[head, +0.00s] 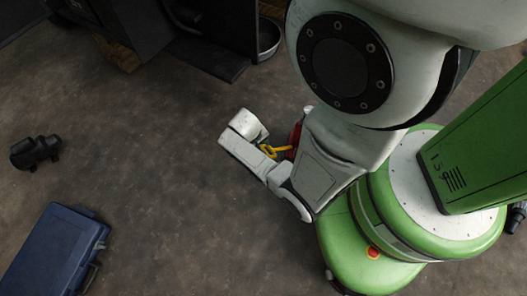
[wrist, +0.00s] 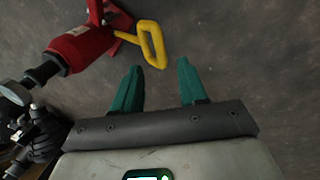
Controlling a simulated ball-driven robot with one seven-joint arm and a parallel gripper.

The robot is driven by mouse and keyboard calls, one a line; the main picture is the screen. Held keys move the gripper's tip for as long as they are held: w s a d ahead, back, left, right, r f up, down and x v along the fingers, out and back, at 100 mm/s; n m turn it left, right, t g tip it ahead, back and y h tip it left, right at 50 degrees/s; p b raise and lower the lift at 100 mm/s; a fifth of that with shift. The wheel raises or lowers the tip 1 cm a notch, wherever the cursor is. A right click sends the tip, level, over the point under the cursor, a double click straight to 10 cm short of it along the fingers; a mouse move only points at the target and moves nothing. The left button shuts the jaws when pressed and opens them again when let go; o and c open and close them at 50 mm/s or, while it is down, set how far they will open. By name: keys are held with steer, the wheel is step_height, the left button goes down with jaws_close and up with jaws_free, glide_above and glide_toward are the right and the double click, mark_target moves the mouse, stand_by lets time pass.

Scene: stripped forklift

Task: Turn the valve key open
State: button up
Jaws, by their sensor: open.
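The yellow valve key (wrist: 151,44) is a loop handle on a short stem, fixed to a red valve body (wrist: 84,46) in the upper left of the wrist view. My gripper (wrist: 160,78) has two green fingers, apart and empty. The loop lies just beyond the fingertips, roughly ahead of the gap between them, and no contact shows. In the head view the yellow key (head: 270,151) and a bit of the red body (head: 296,136) show beside my white wrist, which hides the rest. The fingertips are hidden in the head view.
A gauge and dark fittings (wrist: 20,95) adjoin the red body at the left. A blue case (head: 55,252) and a small black object (head: 36,152) lie on the floor at the left. Dark machinery (head: 215,35) stands at the back. The floor between is clear.

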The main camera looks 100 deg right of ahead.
steer(key=b+x, duration=0.2)
steer(key=x, duration=0.4)
steer(key=shift+s+f+b, duration=0.1)
steer(key=shift+f+b, duration=0.05)
steer(key=shift+b, duration=0.2)
jaws_close()
